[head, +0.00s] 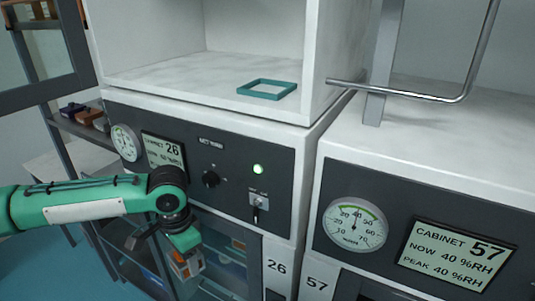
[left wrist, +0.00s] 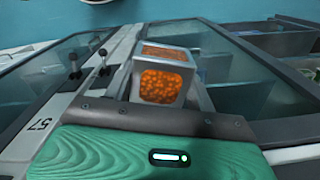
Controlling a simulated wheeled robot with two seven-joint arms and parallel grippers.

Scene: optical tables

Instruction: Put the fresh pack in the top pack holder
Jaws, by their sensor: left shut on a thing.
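My left gripper (head: 182,246) comes in from the left, in front of the lower part of cabinet 26. It is shut on a small pale-framed pack with orange granules (head: 187,264), held tilted below the control panel. The pack also shows in the left wrist view (left wrist: 162,86), with orange grains behind two of its faces. A teal square frame (head: 266,96), which looks like the top pack holder, lies empty on the white marbled top of cabinet 26, up and right of my gripper. My right gripper is not in view.
Cabinet 26's dark panel (head: 220,190) has a dial, a display, a knob, a lit lamp and a key switch. Cabinet 57 (head: 420,235) stands at the right, with a metal bar handle (head: 440,97) above. A side shelf (head: 85,130) at the left holds small blocks.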

